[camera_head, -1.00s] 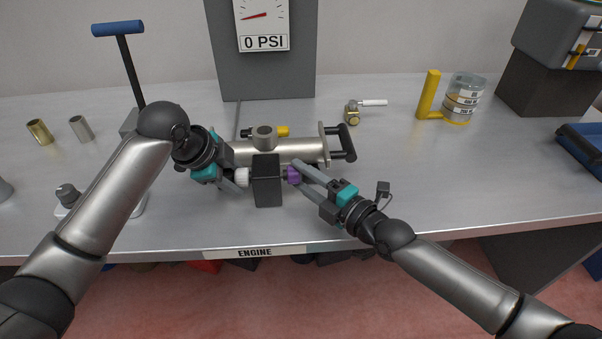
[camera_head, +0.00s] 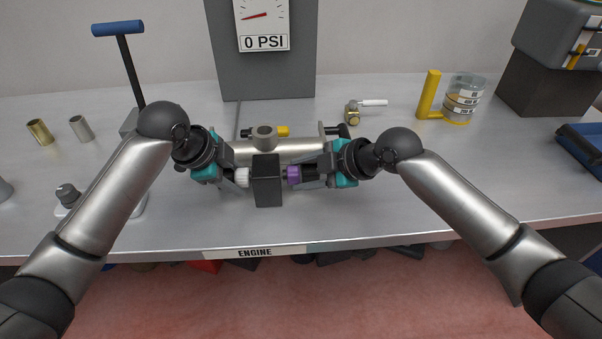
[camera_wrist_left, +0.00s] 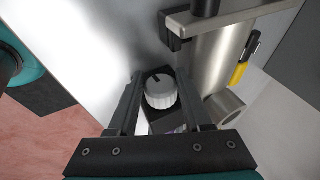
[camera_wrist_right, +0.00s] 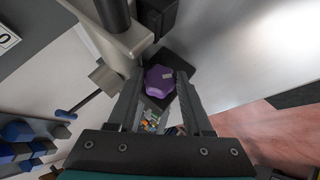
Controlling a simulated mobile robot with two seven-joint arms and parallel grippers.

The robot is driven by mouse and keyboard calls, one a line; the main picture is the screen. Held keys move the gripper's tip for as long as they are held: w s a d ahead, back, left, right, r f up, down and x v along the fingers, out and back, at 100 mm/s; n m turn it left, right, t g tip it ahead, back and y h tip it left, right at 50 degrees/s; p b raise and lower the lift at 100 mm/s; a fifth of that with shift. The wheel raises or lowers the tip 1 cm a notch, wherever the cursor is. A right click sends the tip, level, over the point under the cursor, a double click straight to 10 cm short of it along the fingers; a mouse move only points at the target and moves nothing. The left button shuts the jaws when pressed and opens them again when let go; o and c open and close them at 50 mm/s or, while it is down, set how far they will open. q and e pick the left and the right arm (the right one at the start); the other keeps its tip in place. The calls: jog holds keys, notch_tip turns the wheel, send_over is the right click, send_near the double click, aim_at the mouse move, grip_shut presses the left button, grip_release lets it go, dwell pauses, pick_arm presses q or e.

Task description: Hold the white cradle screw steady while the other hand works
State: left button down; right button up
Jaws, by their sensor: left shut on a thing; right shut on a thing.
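The white cradle screw (camera_head: 242,177) sticks out of the left side of a black block, the cradle (camera_head: 266,182). My left gripper (camera_head: 239,178) is shut on the screw from the left. The screw's ribbed round head shows between the fingers in the left wrist view (camera_wrist_left: 160,92). A purple knob (camera_head: 294,175) sits on the block's right side. My right gripper (camera_head: 298,176) is shut on the knob from the right. The knob also shows between the fingers in the right wrist view (camera_wrist_right: 158,82).
A metal cylinder (camera_head: 290,150) with a short upright port lies just behind the block. A gauge panel (camera_head: 262,50) reading 0 PSI stands behind it. A brass valve (camera_head: 352,114) and a yellow-handled clear cup (camera_head: 462,98) are at the back right. The front right bench top is clear.

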jog(key=m+g, duration=0.1)
jog(key=g, duration=0.1)
jog(key=shift+w+r+g, duration=0.1)
jog(key=shift+g, duration=0.3)
jog(key=o, duration=1.1)
jog(key=shift+s+f+n+t, duration=0.2)
jog(key=shift+n+t, duration=0.1)
jog(key=shift+t, duration=0.6)
jog(key=n+t, duration=0.1)
jog(key=t, duration=0.2)
jog(key=shift+s+f+n, duration=0.1)
jog(key=shift+s+n, duration=0.05)
jog(key=shift+n, duration=0.15)
jog(key=n+t+y, duration=0.1)
jog(key=t, duration=0.2)
jog(key=shift+f+n, duration=0.2)
jog(key=shift+n, duration=0.2)
jog(key=shift+f+n+t+y, duration=0.1)
jog(key=shift+n+t+y, duration=0.9)
jog(key=shift+t, duration=0.5)
